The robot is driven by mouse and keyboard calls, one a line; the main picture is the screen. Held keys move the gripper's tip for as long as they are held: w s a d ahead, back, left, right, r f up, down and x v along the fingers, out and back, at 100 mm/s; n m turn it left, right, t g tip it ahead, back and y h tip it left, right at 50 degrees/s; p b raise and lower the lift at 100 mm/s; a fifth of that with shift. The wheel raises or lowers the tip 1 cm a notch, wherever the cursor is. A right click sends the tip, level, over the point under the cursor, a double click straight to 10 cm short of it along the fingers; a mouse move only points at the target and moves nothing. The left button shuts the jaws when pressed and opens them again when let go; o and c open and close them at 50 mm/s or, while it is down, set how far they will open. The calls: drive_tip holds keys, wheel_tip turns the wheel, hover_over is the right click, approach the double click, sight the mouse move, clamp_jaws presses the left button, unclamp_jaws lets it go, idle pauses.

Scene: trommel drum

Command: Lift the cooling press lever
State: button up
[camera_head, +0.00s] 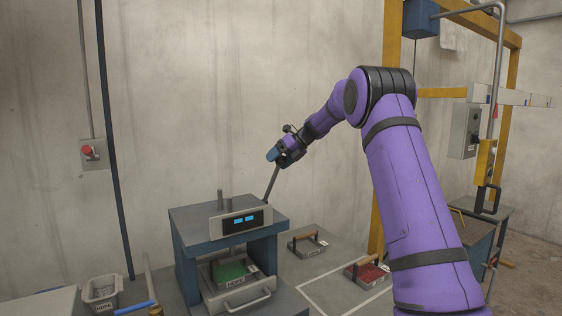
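A press (188,222) with a blue-grey frame and a lit blue display stands at the centre left. A grey lever rod (271,184) slants up and right from its right side. At the rod's top is a blue end (271,155), which looks like a grip. My gripper (278,153) is at this top end, at or touching it. The fingers are small and dark here, so I cannot tell whether they are closed on the grip. Below the press head, a metal tray (237,297) with a front handle holds green material (229,270).
Two trays with wooden handles, one grey (307,246) and one with red material (367,272), sit to the right. A labelled bin (102,291) and a blue-handled bar (135,307) are at the lower left. A yellow frame (391,50) stands behind my arm.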

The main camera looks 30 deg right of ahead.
drive_tip(key=shift+d, duration=0.15)
drive_tip(key=shift+s, duration=0.1)
drive_tip(key=shift+s+d+r, duration=0.1)
drive_tip(key=shift+d+r, duration=0.1)
drive_tip(key=shift+d, duration=0.05)
drive_tip(key=v, duration=1)
drive_tip(key=shift+a, duration=0.1)
idle(0.5)
